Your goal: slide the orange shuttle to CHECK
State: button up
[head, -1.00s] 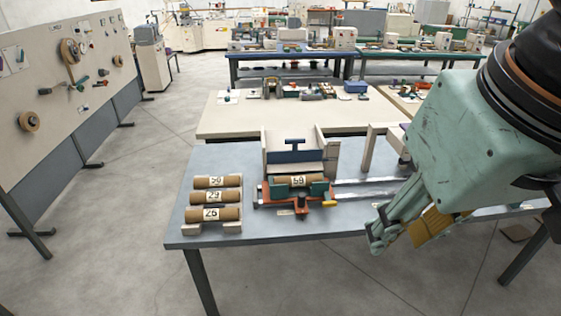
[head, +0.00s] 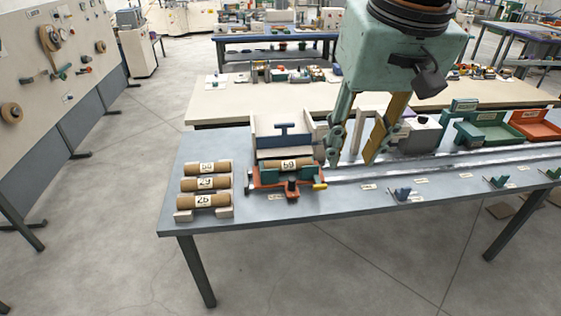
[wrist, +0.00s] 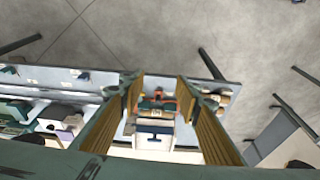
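The orange shuttle (head: 262,180) sits at the left end of the rails on the blue-grey table. It carries a brown roll (head: 275,166) marked 59 between green holders, and a yellow-tipped handle (head: 319,186) sticks out at its right. My gripper (head: 352,158) is open and empty, pointing down above the rails just right of the shuttle. In the wrist view, the shuttle (wrist: 165,101) shows between the spread fingers (wrist: 157,98), some way beyond them. No label reading CHECK is legible; the small table labels (head: 369,187) are too small to read.
Three labelled rolls lie on a rack (head: 184,215) left of the shuttle. A cream tray (head: 262,127) with a blue T-shaped piece stands behind it. The rails (head: 430,167) run right, past several small blue stops (head: 402,194). Green (head: 485,135) and orange (head: 535,124) bins stand behind the rails.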

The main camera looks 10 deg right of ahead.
jog(key=w+f+p, duration=0.1)
jog(key=w+f, duration=0.1)
jog(key=w, duration=0.9)
jog(key=m+g+p, duration=0.3)
send_over(292, 178)
notch_tip(292, 178, down, 29)
jog(key=shift+s+r, duration=0.1)
jog(key=shift+r, duration=0.05)
jog(key=shift+f, duration=6.9)
